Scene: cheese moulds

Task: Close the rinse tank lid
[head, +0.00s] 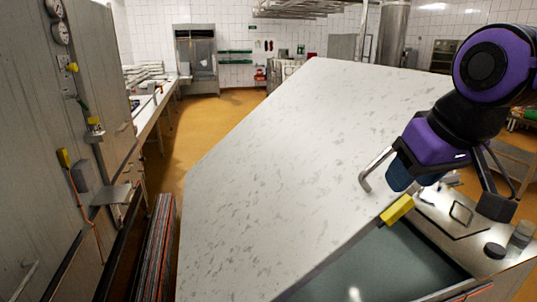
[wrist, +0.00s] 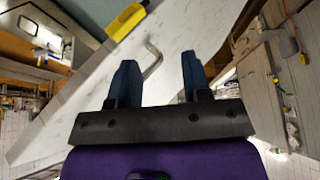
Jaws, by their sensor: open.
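The rinse tank lid (head: 270,170) is a large white panel with grey flecks, standing raised and tilted. A bent metal handle (head: 366,183) sticks out near its lower right edge. A yellow block (head: 397,210) sits at that edge. Below it the tank (head: 385,268) shows a grey-green inside. My gripper (head: 400,178) is at the lid's right edge, close to the handle. In the wrist view my gripper (wrist: 159,62) is open, and the handle (wrist: 153,58) appears between its two blue fingers. I cannot tell whether they touch it. The yellow block (wrist: 127,21) is above them.
A metal counter (head: 440,212) with a dark puck (head: 494,250) and a clear jar (head: 520,238) lies right of the tank. A tall grey cabinet with gauges (head: 60,33) stands at left. Open orange floor (head: 215,120) lies behind the lid on the left.

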